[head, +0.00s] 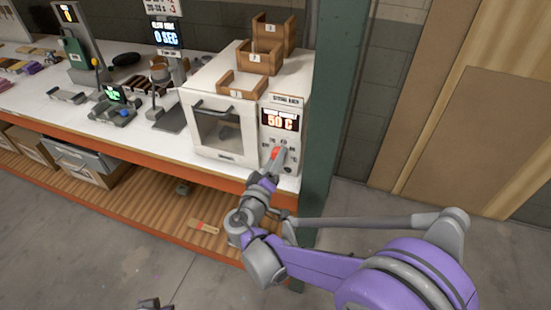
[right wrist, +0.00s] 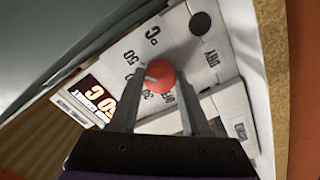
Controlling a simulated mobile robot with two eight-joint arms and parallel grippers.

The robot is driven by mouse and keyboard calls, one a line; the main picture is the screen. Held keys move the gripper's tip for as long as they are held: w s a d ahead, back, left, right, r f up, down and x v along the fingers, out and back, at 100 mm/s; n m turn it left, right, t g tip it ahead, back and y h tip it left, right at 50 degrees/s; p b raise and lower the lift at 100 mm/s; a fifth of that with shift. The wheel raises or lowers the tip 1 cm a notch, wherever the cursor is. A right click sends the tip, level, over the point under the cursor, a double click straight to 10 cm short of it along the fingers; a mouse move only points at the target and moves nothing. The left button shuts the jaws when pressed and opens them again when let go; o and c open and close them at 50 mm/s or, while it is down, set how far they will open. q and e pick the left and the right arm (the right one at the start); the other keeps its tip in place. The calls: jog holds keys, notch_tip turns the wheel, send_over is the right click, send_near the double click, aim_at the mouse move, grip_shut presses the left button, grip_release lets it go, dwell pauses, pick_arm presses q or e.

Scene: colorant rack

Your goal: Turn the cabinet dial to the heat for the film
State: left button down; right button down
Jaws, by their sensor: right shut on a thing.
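The white cabinet (head: 232,162) stands at the right end of the bench, with a windowed door and a control panel. The red dial (right wrist: 160,76) sits on the panel among printed marks such as 50 and 30. A pale mark shows on the dial's left side in the wrist view. My right gripper (head: 275,157) is shut on the dial, one finger on each side. What seems to be my left gripper (head: 152,303) is cut off at the bottom edge.
Several wooden trays (head: 247,86) stand on top of the cabinet. A green post (head: 333,100) rises just right of it. Bench tools and another display (head: 166,34) stand to the left. A lower shelf (head: 150,188) runs below the bench. A black round knob (right wrist: 200,22) shows near the dial.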

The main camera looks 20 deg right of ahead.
jog(key=shift+m, duration=0.8)
jog(key=shift+c, duration=1.8)
grip_release()
jog(key=v, duration=1.1)
jog(key=shift+b, duration=0.35)
jog(key=shift+w+d, duration=0.1)
